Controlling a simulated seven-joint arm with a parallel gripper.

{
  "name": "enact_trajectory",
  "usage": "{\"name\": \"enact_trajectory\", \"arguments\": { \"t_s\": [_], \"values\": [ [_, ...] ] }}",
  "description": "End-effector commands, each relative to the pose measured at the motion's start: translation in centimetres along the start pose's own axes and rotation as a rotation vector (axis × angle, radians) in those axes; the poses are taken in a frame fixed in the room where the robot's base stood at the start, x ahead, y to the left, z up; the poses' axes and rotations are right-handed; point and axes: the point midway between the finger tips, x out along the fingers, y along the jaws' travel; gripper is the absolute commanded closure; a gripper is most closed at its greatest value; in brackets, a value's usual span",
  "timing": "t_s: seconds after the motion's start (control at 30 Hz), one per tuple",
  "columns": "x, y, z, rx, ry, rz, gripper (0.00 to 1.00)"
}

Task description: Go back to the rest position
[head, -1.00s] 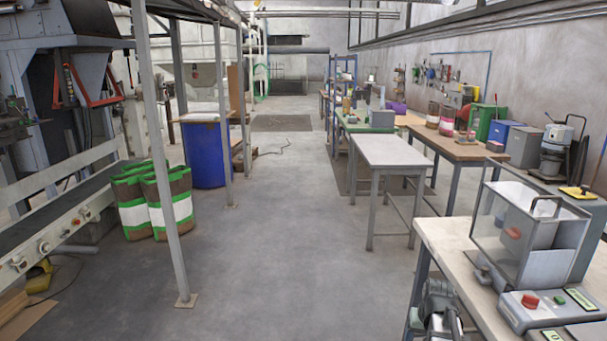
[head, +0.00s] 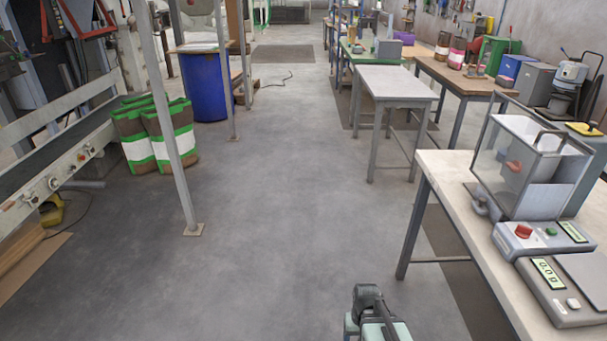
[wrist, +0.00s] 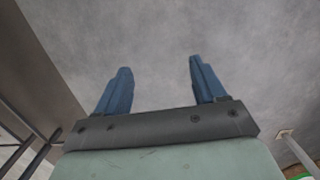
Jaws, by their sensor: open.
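My gripper (wrist: 158,82) shows in the wrist view with its two blue fingers spread apart. It is open and nothing is between the fingers. Bare grey floor lies behind them. In the head view, part of my arm shows at the bottom edge, to the left of the near workbench (head: 445,168). The fingers cannot be made out in the head view.
A conveyor (head: 60,165), bags (head: 150,140) and a post (head: 170,130) stand at left. The middle floor is clear.

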Motion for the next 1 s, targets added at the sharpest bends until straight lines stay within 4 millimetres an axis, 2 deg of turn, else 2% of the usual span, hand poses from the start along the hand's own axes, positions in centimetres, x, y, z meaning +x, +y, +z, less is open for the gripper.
{"name": "enact_trajectory", "arguments": {
  "t_s": [0.03, 0.3, 0.6, 0.8, 1.0],
  "values": [
    [1.2, 0.0, 1.0, 0.000, -0.026, 0.000, 0.30],
    [7.2, 0.1, 6.8, 0.002, -0.160, 0.000, 0.30],
    [12.8, 0.1, 14.2, 0.003, -0.312, -0.001, 0.30],
    [15.8, 0.1, 19.3, 0.004, -0.407, -0.001, 0.30],
    [17.5, 0.1, 22.8, 0.004, -0.472, -0.001, 0.30]
  ]
}}
